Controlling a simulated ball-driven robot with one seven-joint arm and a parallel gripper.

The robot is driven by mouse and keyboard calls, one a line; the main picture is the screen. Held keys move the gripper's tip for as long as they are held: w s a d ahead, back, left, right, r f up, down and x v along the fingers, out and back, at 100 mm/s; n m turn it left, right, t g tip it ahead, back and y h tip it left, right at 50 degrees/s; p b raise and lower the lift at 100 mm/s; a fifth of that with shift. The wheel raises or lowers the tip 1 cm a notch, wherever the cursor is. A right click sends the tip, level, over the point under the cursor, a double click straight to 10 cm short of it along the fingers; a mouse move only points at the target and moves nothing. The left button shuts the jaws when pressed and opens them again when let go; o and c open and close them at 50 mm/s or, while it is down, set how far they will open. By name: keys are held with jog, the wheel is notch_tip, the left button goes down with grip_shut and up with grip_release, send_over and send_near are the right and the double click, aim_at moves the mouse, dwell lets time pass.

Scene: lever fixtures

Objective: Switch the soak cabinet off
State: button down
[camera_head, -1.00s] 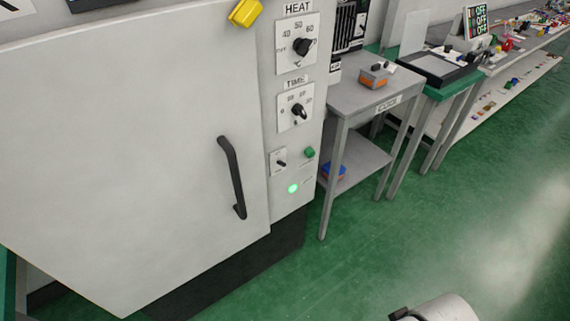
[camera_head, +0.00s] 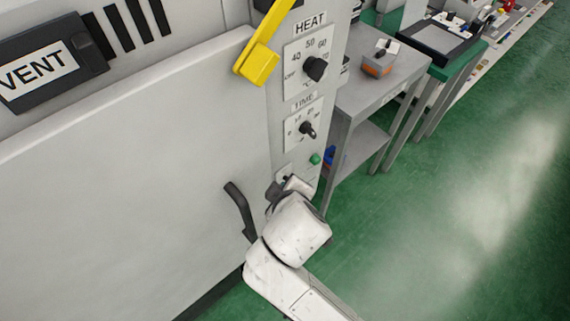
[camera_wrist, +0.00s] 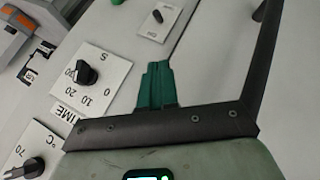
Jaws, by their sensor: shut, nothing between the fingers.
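The soak cabinet (camera_head: 130,180) is a pale grey box with a large door and a control strip on its right. Its small black toggle switch (camera_wrist: 157,16) sits on a white plate in the wrist view, beyond my fingertips. In the head view my gripper (camera_head: 284,186) covers most of that plate and hides the lamp area. My gripper (camera_wrist: 157,72) shows in the wrist view with dark green fingers shut and empty, over the panel beside the TIME dial (camera_wrist: 87,72). I see no contact with the switch.
The black door handle (camera_head: 240,210) is just left of my gripper. The HEAT dial (camera_head: 315,68) and a yellow lever (camera_head: 258,62) are higher up. A VENT lever plate (camera_head: 45,65) is at upper left. A grey side table (camera_head: 375,85) stands to the right, with green floor open in front.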

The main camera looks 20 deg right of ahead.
jog(key=shift+w+r, duration=0.1)
jog(key=shift+w, duration=0.05)
jog(key=shift+w, duration=0.15)
jog(key=s+d+f+x, duration=0.1)
jog(key=s+x, duration=0.1)
jog(key=x, duration=1)
jog(key=shift+w+d+f+p, duration=0.25)
jog(key=shift+d+f+p, duration=0.15)
jog(key=shift+f, duration=0.15)
